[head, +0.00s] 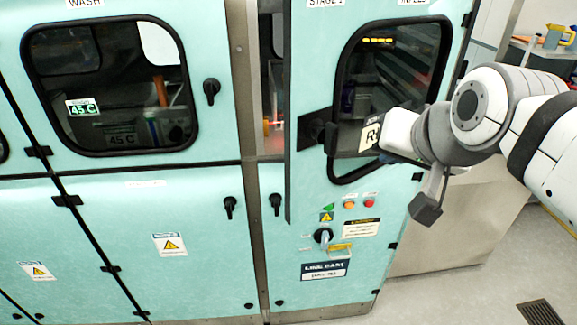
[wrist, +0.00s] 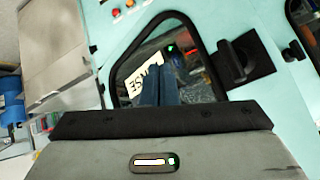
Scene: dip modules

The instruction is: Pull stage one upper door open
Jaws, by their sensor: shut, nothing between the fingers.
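The stage one upper door (head: 303,85) is a pale teal panel with a dark rounded window, on the right in the head view. It stands ajar, its left edge out from the frame with the interior showing in the gap. Its black handle (head: 312,130) is on the left side of the door; it also shows in the wrist view (wrist: 238,62), right of the fingers. My gripper (wrist: 160,72) is shut and empty, in front of the window and beside the handle. Whether its fingers touch the door cannot be told. My wrist hides part of the window and its sign.
The wash door (head: 215,130) on the left is shut. A grey cabinet (head: 455,235) stands at the right. Bare floor (head: 460,295) shows at lower right, with a dark grate (head: 540,313).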

